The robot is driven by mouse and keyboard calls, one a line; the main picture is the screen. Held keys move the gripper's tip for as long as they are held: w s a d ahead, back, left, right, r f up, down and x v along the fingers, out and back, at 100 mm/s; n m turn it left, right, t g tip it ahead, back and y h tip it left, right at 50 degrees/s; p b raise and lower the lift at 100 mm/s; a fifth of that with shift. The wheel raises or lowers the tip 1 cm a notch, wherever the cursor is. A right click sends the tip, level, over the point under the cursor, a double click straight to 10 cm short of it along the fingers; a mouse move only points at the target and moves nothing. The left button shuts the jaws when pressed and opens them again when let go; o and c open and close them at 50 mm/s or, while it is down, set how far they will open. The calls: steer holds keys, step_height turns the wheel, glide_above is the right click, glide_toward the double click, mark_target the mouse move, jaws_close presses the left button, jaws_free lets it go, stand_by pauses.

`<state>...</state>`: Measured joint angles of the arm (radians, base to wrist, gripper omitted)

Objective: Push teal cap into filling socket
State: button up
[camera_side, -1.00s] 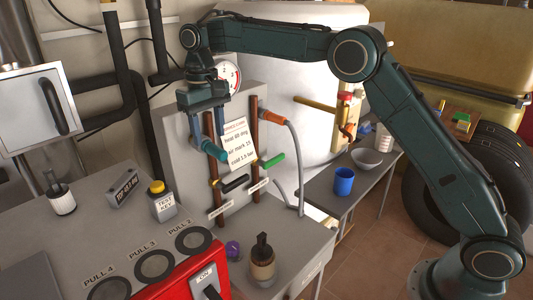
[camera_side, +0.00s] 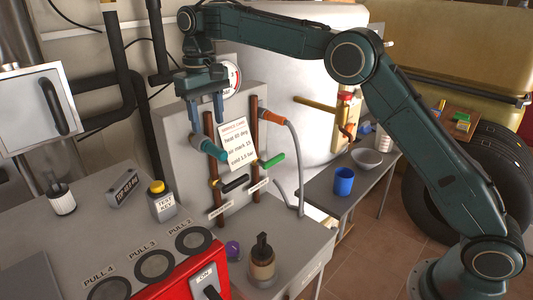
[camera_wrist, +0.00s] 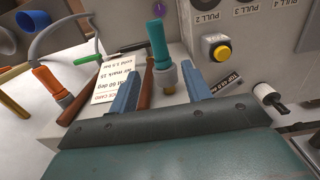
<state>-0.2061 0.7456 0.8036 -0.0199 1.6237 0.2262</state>
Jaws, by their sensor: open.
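I cannot clearly make out the filling socket apart from this collar, nor how deep the cap sits. My gripper (camera_side: 206,119) is open and empty, just above the cap, fingers pointing down. In the wrist view my gripper (camera_wrist: 164,72) has one blue finger on each side of the collar's line of sight.
A white instruction card (camera_side: 238,146) hangs right of the cap. An orange connector (camera_side: 272,116) with a grey cable, a green handle (camera_side: 272,160) and a black handle (camera_side: 235,183) are on the panel. A yellow button (camera_side: 157,187) stands front left. A gauge (camera_side: 233,80) is behind my gripper.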

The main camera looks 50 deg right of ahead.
step_height(320, 180, up, 5)
steer(key=shift+r, duration=0.2)
stand_by(0.6)
steer(key=shift+r, duration=0.1)
stand_by(0.7)
steer(key=s+d+r+t, duration=0.2)
steer(key=s+d+r, duration=0.2)
steer(key=s, duration=0.5)
steer(key=s+d+r+t, duration=0.1)
steer(key=s+d+r, duration=0.25)
steer(key=s, duration=0.65)
steer(key=s+d+f+t, duration=0.1)
steer(key=s+d+f, duration=0.1)
steer(key=s+f, duration=0.4)
steer(key=s+d+f+t, duration=0.2)
steer(key=s+f, duration=0.5)
steer(key=s, duration=0.6)
steer(key=shift+s+d, duration=0.2)
steer(key=shift+s, duration=0.05)
